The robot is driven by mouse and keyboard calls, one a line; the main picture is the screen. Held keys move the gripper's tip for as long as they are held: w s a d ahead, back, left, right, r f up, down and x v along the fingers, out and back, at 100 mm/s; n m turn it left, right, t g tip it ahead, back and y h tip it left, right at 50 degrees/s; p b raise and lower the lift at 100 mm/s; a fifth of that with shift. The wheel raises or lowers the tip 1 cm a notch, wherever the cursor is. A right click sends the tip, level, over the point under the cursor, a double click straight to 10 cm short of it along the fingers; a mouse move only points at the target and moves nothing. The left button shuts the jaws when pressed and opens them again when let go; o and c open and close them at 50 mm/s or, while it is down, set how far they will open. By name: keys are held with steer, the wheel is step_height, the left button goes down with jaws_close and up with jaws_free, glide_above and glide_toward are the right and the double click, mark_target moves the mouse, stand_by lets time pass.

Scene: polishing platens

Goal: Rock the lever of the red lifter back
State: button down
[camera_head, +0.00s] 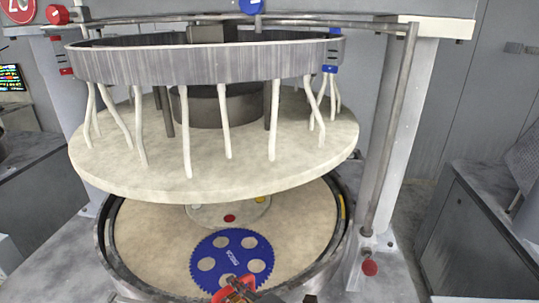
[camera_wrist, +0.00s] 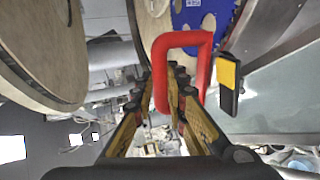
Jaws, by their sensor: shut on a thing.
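The red lifter (camera_wrist: 184,40) shows in the wrist view as a thick red loop-shaped handle in front of a blue toothed disc (camera_wrist: 196,12). One leg of the loop passes between my gripper's fingers (camera_wrist: 172,88), which are shut on it. A black piece with a yellow patch (camera_wrist: 229,73) sticks out just right of the handle; I cannot tell whether it is the lever. In the head view a small part of the red lifter (camera_head: 224,293) shows at the disc's near edge, at the bottom of the picture. My gripper covers the rest there.
The blue disc lies on the round beige lower platen (camera_head: 150,245). The large beige upper platen (camera_head: 215,185) hangs above with white hoses and a grey ring (camera_head: 210,65). A dark rim (camera_head: 108,265) surrounds the lower platen. A grey post (camera_head: 392,130) stands right.

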steer(key=shift+s+d+r+b, duration=0.15)
steer(key=shift+s+b, duration=0.45)
steer(key=shift+s, duration=0.3)
steer(key=shift+s+d+b, duration=0.15)
steer(key=shift+s+b, duration=0.4)
steer(key=shift+s, duration=0.3)
steer(key=shift+s+b, duration=0.15)
steer(key=shift+b, duration=0.25)
steer(key=shift+s+d+b, duration=0.2)
steer(key=shift+s+b, duration=0.85)
steer(key=shift+b, duration=1.3)
steer(key=shift+s+b, duration=0.3)
steer(key=shift+b, duration=0.3)
steer(key=shift+s+b, duration=0.55)
steer(key=shift+b, duration=2.15)
steer(key=shift+s+d+b, duration=0.25)
steer(key=shift+s+b, duration=0.4)
steer(key=shift+b, duration=1.7)
steer(key=shift+s+d+b, duration=0.1)
steer(key=shift+s+b, duration=0.1)
steer(key=shift+b, duration=0.2)
